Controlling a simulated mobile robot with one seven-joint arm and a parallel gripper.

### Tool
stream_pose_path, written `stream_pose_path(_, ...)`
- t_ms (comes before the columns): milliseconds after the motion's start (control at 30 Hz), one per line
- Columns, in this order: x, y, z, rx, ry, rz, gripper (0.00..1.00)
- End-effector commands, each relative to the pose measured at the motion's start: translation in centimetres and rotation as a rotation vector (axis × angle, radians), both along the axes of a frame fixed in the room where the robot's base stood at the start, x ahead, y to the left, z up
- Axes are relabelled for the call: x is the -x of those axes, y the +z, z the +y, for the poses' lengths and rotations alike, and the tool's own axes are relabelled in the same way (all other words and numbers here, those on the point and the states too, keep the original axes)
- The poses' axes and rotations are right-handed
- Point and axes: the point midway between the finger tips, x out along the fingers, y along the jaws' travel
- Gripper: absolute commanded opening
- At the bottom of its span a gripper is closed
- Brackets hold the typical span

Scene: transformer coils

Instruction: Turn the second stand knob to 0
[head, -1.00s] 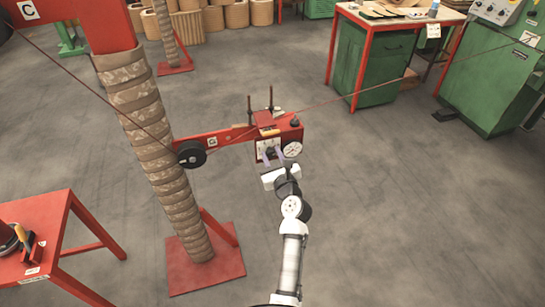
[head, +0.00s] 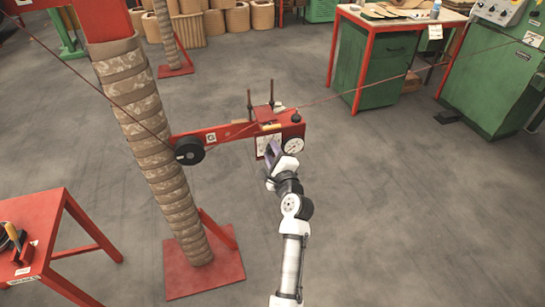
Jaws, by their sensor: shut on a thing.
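The red tension stand arm (head: 225,133), with a small "G" label, reaches right from the wrapped column to a red box. The box has a white panel (head: 261,143) and a round white dial (head: 295,146). My gripper (head: 271,153) is at the front of the white panel, turned so that its fingers are one above the other at a slant. It is shut on the stand knob, which my fingers and hand hide. The knob's pointer and most of the scale cannot be read.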

Motion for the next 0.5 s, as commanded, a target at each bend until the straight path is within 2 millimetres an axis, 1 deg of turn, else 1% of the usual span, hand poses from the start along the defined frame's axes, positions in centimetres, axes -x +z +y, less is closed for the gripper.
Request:
stream_pose_path(33,0.02,-0.35,0.03,0.043,0.000,-0.015,0.08)
stream_pose_path(500,0.03,-0.59,0.05,0.468,0.000,-0.153,0.08)
